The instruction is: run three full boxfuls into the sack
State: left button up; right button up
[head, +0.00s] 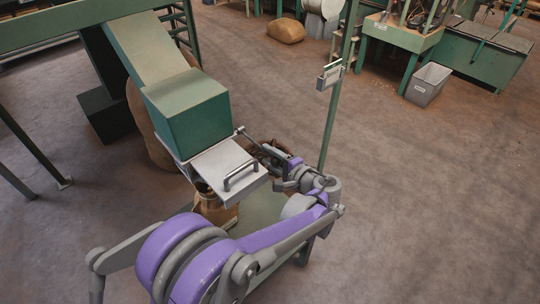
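A green metal box (187,112) hangs at the lower end of a sloping chute (146,48). A pale metal slide plate (222,166) with a dark bar handle (240,176) juts out below the box toward me. A thin rod (250,140) reaches from the box's right side to my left gripper (272,152). The gripper is small and dark here, so I cannot tell whether its fingers are closed on the rod. A brown sack (217,209) stands under the plate, its top hidden by it. My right gripper is out of view.
A green post (331,125) with a small grey device (329,77) stands right of the gripper. A large brown sack (146,115) is behind the chute. A grey bin (428,84) and green benches (403,36) stand at the back right. The right floor is clear.

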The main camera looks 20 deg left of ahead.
pick_arm(q)
jog(key=o, duration=0.3)
jog(key=shift+w+a+f, duration=0.1)
jog(key=shift+a+f, duration=0.05)
jog(key=p+v, duration=0.1)
jog(key=v, duration=1)
